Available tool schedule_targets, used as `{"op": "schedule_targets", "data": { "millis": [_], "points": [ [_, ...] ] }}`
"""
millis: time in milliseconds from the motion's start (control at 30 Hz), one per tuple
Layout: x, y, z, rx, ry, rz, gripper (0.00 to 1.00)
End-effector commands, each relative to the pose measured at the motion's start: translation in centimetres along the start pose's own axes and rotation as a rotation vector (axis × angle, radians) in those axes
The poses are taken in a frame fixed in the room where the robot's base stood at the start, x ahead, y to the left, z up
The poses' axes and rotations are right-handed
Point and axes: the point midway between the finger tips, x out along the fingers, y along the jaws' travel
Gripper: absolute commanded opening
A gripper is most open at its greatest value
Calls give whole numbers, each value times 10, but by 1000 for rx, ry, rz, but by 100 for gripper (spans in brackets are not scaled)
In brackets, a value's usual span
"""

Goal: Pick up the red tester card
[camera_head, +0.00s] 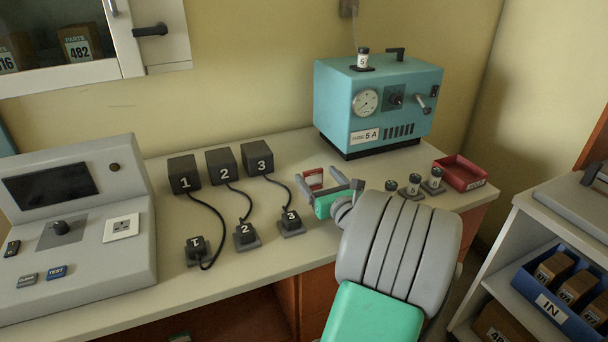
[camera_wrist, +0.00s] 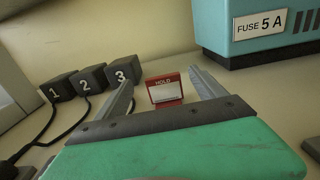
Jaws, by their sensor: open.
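The red tester card (camera_head: 313,178) stands on the bench, with a white panel on its face. In the wrist view the card (camera_wrist: 165,88) reads "HOLD" along its red top and rests on a red base. My gripper (camera_head: 324,181) is open around the card's direction, with one finger to each side of it in the picture. In the wrist view my gripper (camera_wrist: 161,82) shows its two fingers spread, with the card between them and apart from both. I cannot tell how far the fingertips reach past the card.
Black boxes 1, 2 and 3 (camera_head: 222,166) with cabled plugs (camera_head: 246,233) stand left. A teal fuse unit (camera_head: 345,92) stands behind right. Small labelled cylinders (camera_head: 414,182) and a red tray (camera_head: 460,173) are right of my gripper. A grey console (camera_head: 75,220) is far left.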

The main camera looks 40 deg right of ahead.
Motion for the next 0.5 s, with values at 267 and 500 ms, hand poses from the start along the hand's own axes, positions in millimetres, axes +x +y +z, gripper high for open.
{"op": "schedule_targets", "data": {
  "millis": [267,500],
  "points": [
    [43,1,-4,0,-1,9,80],
    [73,-2,-4,0,-1,4,80]
  ]
}}
